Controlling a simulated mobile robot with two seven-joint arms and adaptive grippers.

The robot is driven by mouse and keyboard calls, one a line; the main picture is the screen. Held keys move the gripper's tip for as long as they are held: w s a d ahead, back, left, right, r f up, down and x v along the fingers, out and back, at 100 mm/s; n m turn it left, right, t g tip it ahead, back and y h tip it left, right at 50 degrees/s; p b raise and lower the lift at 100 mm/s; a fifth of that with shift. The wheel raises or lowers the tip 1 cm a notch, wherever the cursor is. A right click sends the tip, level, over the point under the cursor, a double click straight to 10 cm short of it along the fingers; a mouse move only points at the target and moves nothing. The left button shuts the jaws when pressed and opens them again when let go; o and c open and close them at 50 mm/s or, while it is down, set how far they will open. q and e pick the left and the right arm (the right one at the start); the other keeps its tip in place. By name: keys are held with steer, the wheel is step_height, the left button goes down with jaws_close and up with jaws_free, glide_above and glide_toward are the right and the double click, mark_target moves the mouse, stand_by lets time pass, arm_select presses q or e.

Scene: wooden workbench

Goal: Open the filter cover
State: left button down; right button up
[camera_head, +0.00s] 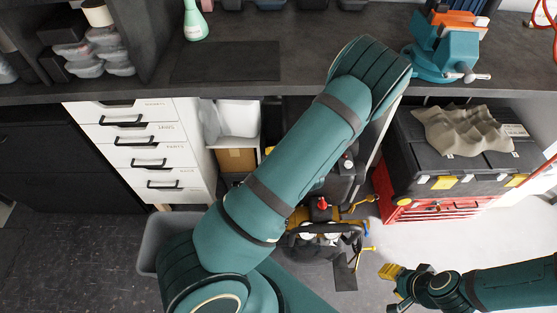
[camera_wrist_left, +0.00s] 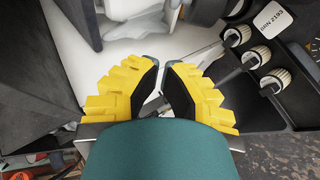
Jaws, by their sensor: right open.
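I cannot pick out the filter cover for sure in either view. A dark machine (camera_head: 318,240) with a red part and yellow handles stands on the floor below the bench, partly behind my left arm. My left gripper is hidden in the head view. In the left wrist view its yellow fingers (camera_wrist_left: 162,66) lean together with a narrow gap at the tips, and I cannot make out anything held. Beside them is a dark panel (camera_wrist_left: 268,95) with several ribbed knobs (camera_wrist_left: 255,57) and a white label. My right gripper (camera_head: 391,288) is open and empty over the floor at the lower right.
The workbench (camera_head: 300,50) crosses the top, with a teal vise (camera_head: 443,52) and a green bottle (camera_head: 195,22). White drawers (camera_head: 140,150) stand left. A black and red toolbox (camera_head: 440,170) carrying a crumpled cloth-like piece (camera_head: 465,130) stands right. A grey bin (camera_head: 150,240) is at lower left.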

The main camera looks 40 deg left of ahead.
arm_select(q)
steer(key=b+x, duration=0.1)
steer(key=x, duration=0.4)
steer(key=shift+w+d+f, duration=0.1)
steer(key=shift+w+f, duration=0.1)
steer(key=shift+w+a+f, duration=0.2)
steer(key=shift+w+f, duration=0.35)
steer(key=shift+w, duration=0.35)
steer(key=shift+w+a+f, duration=0.15)
steer(key=shift+w+f, duration=0.1)
steer(key=shift+w, duration=0.2)
arm_select(e)
steer(key=shift+w+f, duration=0.15)
steer(key=shift+f, duration=0.75)
steer(key=shift+r, duration=0.1)
arm_select(q)
steer(key=shift+w+r, duration=0.1)
steer(key=shift+r, duration=0.05)
steer(key=shift+w+a, duration=0.15)
steer(key=shift+a, duration=0.1)
steer(key=shift+w+g+h+p, duration=0.1)
steer(key=shift+g+h+p, duration=0.2)
steer(key=shift+p, duration=0.05)
arm_select(e)
steer(key=shift+w+a+r, duration=0.2)
steer(key=shift+a+r, duration=0.05)
steer(key=shift+r, duration=0.3)
